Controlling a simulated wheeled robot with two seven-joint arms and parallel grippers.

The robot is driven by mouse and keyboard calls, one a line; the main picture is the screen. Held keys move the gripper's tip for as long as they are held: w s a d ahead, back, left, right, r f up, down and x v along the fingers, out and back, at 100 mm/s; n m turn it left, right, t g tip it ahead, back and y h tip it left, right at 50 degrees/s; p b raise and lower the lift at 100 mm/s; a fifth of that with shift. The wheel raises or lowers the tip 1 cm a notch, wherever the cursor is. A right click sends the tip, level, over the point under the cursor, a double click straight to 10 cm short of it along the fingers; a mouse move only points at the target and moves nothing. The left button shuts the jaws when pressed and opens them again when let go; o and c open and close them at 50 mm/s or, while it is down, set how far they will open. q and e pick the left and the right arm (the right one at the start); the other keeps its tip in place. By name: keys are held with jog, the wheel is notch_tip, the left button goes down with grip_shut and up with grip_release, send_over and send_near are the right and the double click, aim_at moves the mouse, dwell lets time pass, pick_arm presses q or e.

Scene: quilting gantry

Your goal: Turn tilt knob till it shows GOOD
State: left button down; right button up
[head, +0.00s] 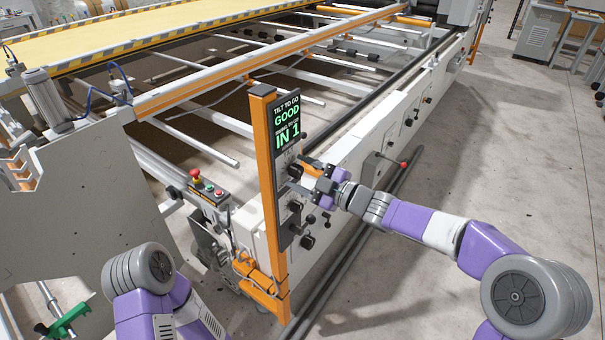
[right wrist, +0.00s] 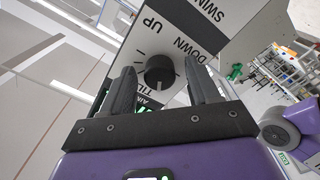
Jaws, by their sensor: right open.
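The display (head: 286,122) on the orange post shows "TILT TO GO", "GOOD" in green, a small line I cannot read, and "IN 1" in green. The black round tilt knob (right wrist: 160,71) sits on a grey panel marked UP, DOWN and TILT in the right wrist view. My right gripper (head: 299,174) is open in front of the panel below the display. In the right wrist view its two dark fingers stand on either side of the knob, seemingly with gaps; I cannot tell how deep they reach. My left gripper is out of view.
The orange post (head: 268,190) stands at the corner of the white machine frame (head: 350,155). More black knobs (head: 308,241) sit below my right gripper. A red emergency button (head: 196,173) is to the left. Grey floor (head: 500,160) is clear at right.

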jog(key=p+v, duration=0.1)
jog(key=v, duration=0.6)
jog(key=shift+s+d, duration=0.2)
notch_tip(320, 180, down, 28)
jog(key=s+d+m+g+h, duration=0.1)
jog(key=s+d+m+h, duration=0.15)
jog(key=m+h, duration=0.8)
jog(key=s+f+m+g, duration=0.4)
jog(key=s+f+m, duration=0.2)
jog(key=s+f, duration=0.3)
jog(key=s+d+f+m+g, duration=0.1)
jog(key=s+f+m+g, duration=0.4)
jog(key=s+f, duration=0.4)
jog(key=s+m, duration=0.1)
jog(key=s, duration=0.4)
jog(key=shift+s, duration=0.4)
